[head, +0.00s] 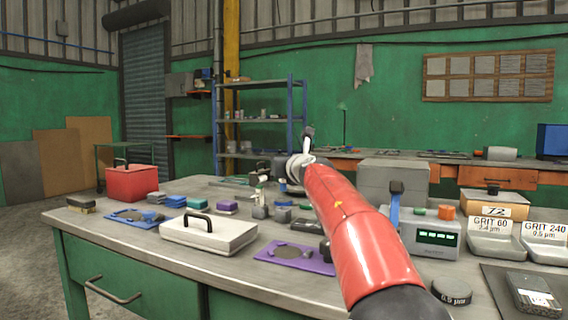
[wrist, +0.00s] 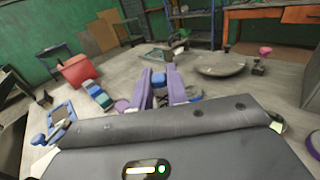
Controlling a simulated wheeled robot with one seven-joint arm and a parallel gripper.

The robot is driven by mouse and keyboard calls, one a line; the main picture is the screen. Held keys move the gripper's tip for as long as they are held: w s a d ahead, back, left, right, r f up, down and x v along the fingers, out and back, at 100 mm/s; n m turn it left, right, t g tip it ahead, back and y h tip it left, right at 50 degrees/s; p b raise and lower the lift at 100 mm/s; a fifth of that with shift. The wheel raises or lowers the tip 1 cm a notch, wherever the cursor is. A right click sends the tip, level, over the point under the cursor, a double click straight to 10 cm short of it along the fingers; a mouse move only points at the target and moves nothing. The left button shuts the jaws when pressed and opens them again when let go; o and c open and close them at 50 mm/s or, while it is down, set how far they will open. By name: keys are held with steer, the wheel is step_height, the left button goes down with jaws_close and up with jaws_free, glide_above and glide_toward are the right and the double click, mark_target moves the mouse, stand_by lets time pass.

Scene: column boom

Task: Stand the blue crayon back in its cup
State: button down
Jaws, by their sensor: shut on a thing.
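My gripper (wrist: 161,84) shows in the wrist view, its two purple-grey fingers close together. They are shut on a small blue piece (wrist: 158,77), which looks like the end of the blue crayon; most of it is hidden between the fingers. In the head view my red arm reaches out over the workbench, and I cannot make out the crayon there. I cannot pick out the crayon's cup for certain in either view.
The grey workbench (head: 140,245) holds a white case with a black handle (head: 208,235), a purple mat (head: 294,258), and a red box (head: 131,182), also in the wrist view (wrist: 77,72). Several small blocks stand mid-bench. A grey device with green display (head: 430,240) is right of my arm.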

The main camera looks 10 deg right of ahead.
mark_target(285, 189)
steer(key=shift+f+b, duration=3.15)
steer(key=shift+f, duration=0.5)
steer(key=c, duration=1.3)
jaws_free()
steer(key=s, duration=0.2)
steer(key=s+b, duration=0.1)
steer(key=s, duration=0.2)
steer(key=s+d+b, duration=0.1)
steer(key=s, duration=0.1)
steer(key=shift+s+d, duration=0.1)
steer(key=shift+s, duration=0.25)
